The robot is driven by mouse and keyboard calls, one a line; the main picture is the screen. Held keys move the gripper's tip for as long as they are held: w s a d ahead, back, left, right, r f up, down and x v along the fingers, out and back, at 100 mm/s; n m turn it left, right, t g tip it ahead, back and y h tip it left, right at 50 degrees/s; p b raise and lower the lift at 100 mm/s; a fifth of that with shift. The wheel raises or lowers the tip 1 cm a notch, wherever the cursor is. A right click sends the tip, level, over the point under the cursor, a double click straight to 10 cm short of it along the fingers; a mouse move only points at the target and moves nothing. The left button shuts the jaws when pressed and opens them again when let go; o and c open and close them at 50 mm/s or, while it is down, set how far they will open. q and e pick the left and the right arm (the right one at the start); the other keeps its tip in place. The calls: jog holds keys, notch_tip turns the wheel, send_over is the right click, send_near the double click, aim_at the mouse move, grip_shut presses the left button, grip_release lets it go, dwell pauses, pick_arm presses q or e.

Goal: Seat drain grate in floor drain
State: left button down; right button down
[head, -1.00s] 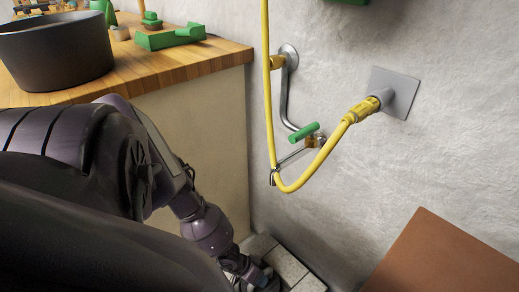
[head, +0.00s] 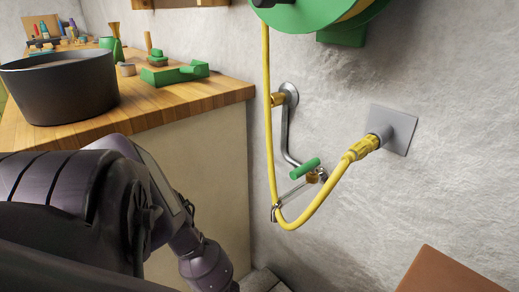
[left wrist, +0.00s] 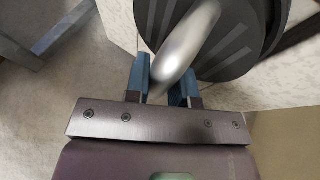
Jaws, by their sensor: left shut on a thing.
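The drain grate (left wrist: 232,42) shows in the left wrist view as a dark, round, slotted disc with a thick silver handle (left wrist: 184,48). The blue fingertips of my left gripper (left wrist: 163,88) are closed on this handle, and the grate lies just beyond them. In the head view my left arm reaches down past the counter, and its gripper is below the picture's bottom edge. I cannot make out the floor drain in either view, nor tell whether the grate touches a surface. My right gripper is not in view.
A wooden counter (head: 185,98) with a black pot (head: 60,88) stands left. A yellow hose (head: 268,140) hangs from a green reel (head: 320,14) near a wall tap (head: 290,130). A brown box-like object (head: 455,272) is at lower right. Little floor (head: 264,281) shows.

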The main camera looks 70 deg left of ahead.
pick_arm(q)
jog(key=shift+f, duration=0.95)
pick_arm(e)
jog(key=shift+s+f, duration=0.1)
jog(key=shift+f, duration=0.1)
pick_arm(q)
jog(key=shift+f, duration=0.7)
jog(key=c, duration=0.9)
grip_release()
jog(key=p+v, duration=0.5)
jog(key=v, duration=0.5)
jog(key=shift+s+r, duration=0.2)
jog(key=shift+r, duration=0.1)
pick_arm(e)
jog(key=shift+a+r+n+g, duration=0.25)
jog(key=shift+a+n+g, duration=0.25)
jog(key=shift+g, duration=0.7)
